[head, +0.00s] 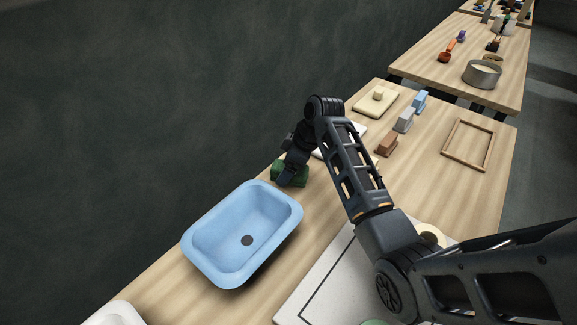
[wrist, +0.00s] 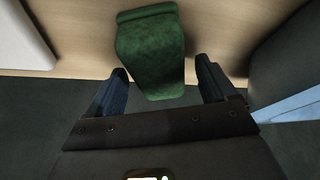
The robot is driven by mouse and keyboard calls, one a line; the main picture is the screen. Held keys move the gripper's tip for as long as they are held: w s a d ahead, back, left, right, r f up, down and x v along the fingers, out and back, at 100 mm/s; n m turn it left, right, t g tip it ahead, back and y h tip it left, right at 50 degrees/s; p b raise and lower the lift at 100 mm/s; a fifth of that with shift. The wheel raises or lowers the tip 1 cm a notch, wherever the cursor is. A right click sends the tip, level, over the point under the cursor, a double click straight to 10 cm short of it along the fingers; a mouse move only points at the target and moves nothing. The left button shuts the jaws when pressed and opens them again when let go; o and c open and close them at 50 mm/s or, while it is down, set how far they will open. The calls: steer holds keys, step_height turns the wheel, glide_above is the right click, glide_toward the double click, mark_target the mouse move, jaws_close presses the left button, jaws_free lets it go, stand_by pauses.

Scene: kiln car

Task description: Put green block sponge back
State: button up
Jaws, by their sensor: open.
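The green block sponge (head: 291,174) sits on the wooden table near its left edge, just beyond the blue basin, and is partly hidden by my gripper in the head view. My gripper (head: 285,180) is at the sponge. In the wrist view the sponge (wrist: 150,52) shows in front of and between the two fingers of my gripper (wrist: 160,88), which are apart. Whether a finger touches it, I cannot tell.
The blue basin (head: 222,262) stands close in front of the sponge. Beyond it are a white board (head: 352,131), a lidded pale box (head: 376,101), and brown (head: 387,144), grey (head: 404,120) and blue (head: 420,101) blocks. An empty wooden frame (head: 446,136) lies at right.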

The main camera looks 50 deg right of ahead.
steer(key=v, duration=1)
steer(key=shift+r, duration=0.35)
steer(key=shift+v, duration=0.8)
steer(key=shift+s+f, duration=0.1)
steer(key=shift+s, duration=0.05)
